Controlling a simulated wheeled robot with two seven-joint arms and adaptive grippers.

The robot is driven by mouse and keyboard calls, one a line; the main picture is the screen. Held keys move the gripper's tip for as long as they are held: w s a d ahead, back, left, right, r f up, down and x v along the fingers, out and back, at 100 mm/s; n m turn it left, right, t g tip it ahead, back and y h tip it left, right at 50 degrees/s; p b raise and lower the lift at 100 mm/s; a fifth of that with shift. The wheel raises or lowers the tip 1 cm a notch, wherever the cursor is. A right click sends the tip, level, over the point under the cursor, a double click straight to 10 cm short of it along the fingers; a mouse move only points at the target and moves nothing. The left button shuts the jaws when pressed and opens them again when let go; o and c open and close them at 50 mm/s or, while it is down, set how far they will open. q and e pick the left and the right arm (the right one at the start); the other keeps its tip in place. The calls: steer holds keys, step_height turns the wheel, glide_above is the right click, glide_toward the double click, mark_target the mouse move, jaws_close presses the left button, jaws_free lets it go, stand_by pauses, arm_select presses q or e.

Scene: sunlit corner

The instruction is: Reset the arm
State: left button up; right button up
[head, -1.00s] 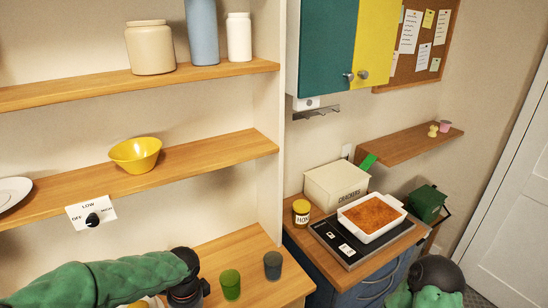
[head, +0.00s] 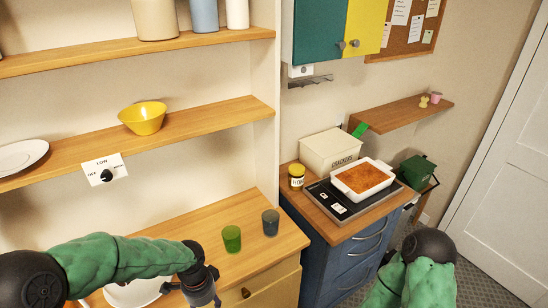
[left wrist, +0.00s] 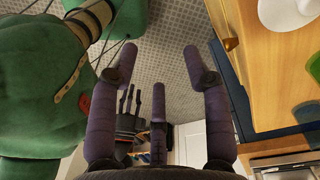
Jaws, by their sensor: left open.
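My left arm (head: 110,262) comes in low from the left in the head view. Its gripper (head: 203,290) hangs in front of the wooden counter's edge, partly cut off by the bottom of the frame. In the left wrist view the left gripper (left wrist: 159,52) has its purple-grey fingers spread with nothing between them, above the patterned floor. My right arm (head: 420,275) shows at the bottom right of the head view; its gripper is outside that view.
A green cup (head: 232,239) and a grey-blue cup (head: 270,222) stand on the counter (head: 200,232), close to the left gripper. A white dish (head: 135,293) is partly hidden by the left arm. A baking dish (head: 362,180) sits on the hob (head: 330,197) at right.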

arm_select(q)
steer(key=s+d+f+n+h, duration=0.1)
steer(key=s+d+f+n, duration=0.2)
steer(key=f+n, duration=0.2)
steer(key=s+d+f+n+h+b, duration=0.1)
steer(key=s+d+f+n, duration=0.2)
steer(key=f, duration=0.7)
steer(key=s+d+f+n+t+h+b, duration=0.1)
steer(key=s+d+f+n, duration=0.2)
steer(key=s+f+n, duration=0.2)
step_height(320, 180, down, 4)
steer(key=shift+r+n+h, duration=0.15)
steer(key=shift+n+h, duration=0.15)
steer(key=shift+n, duration=0.6)
